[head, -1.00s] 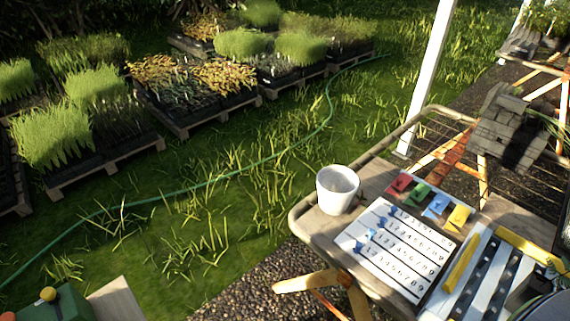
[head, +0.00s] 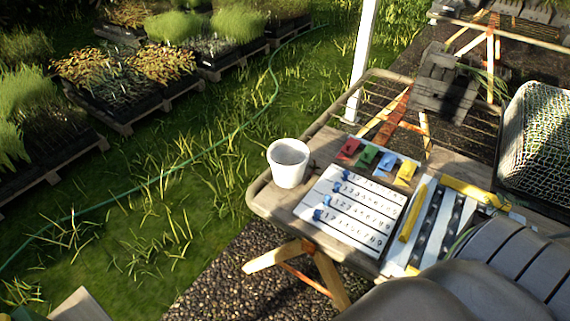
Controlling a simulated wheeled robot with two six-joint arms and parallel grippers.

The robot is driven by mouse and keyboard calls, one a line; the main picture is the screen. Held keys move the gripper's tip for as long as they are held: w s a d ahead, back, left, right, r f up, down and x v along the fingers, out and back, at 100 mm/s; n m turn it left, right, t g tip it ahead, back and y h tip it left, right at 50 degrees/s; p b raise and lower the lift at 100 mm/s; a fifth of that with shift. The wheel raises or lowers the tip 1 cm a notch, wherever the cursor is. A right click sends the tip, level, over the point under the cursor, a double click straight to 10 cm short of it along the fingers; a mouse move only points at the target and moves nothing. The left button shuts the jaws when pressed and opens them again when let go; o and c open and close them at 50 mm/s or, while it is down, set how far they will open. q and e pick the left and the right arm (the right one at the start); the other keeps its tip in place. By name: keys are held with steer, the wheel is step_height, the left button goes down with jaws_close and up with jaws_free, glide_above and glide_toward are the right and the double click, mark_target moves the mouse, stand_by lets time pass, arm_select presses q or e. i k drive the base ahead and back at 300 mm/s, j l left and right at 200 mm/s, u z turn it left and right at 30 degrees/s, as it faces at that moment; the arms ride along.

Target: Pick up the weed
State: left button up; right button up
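I cannot pick out one plant for certain as the weed. A small dark, thin shape (head: 314,167) lies on the table just right of the white cup (head: 288,163); it is too small to identify. A white tray with dark strips (head: 440,222) lies at the table's right side, partly hidden by large grey rounded shapes at the lower right. Neither of my grippers shows in the head view.
The wooden table (head: 262,200) holds a numbered white board (head: 350,212) with blue pegs, and red, green, blue and yellow clips (head: 385,162). A wire basket (head: 537,135) and wooden crate (head: 445,82) are at right. Seedling pallets (head: 125,75) and a hose (head: 180,166) lie on grass.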

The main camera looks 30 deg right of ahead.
mark_target(309, 177)
steer(key=k+j+z, duration=0.1)
steer(key=z, duration=1.15)
steer(key=k+l, duration=0.05)
